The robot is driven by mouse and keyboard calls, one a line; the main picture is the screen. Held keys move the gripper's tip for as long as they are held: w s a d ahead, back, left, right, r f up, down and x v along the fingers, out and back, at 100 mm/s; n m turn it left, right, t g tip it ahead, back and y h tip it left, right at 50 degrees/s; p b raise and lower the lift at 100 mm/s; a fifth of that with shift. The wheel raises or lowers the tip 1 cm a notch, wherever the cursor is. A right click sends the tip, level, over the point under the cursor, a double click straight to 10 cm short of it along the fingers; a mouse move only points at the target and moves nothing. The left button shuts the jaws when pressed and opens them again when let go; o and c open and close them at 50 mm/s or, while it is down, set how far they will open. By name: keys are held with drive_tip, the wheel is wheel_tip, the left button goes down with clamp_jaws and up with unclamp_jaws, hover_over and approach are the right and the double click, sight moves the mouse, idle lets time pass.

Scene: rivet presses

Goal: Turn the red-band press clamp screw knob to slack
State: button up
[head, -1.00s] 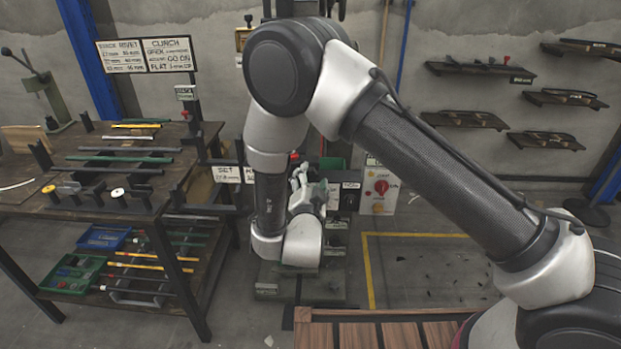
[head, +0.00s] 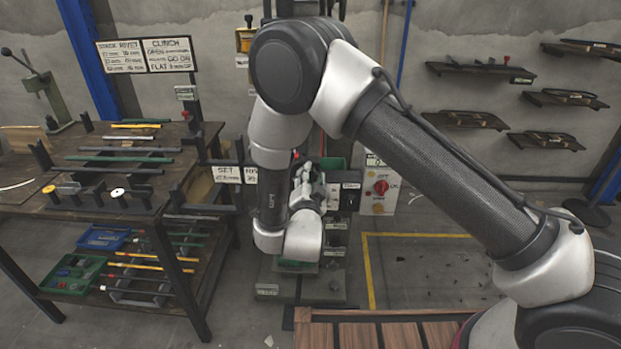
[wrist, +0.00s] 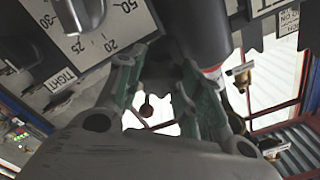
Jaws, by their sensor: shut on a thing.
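My gripper (head: 308,190) is at the press in the middle of the head view, largely behind my wrist. In the wrist view, the greenish fingers of my gripper (wrist: 160,82) close in on a dark grey part, which I take to be the clamp screw knob (wrist: 161,62); the fingers hide most of it. A dark cylinder with a red and white band (wrist: 214,73) stands just right of the fingers. A scale plate (wrist: 92,45) with numbers and a TIGHT label is at upper left.
A workbench (head: 60,205) with rods and trays stands at left. A panel with a red switch (head: 380,188) is right of the press. Wall shelves (head: 470,69) hang at right. Floor marked by a yellow line (head: 415,235) is mostly clear.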

drive_tip(key=n, duration=0.4)
drive_tip(key=shift+a+f+n, duration=0.1)
drive_tip(key=shift+n, duration=7.25)
drive_tip(key=shift+a+f+n, duration=0.1)
drive_tip(key=shift+n, duration=7.25)
drive_tip(key=o, duration=1)
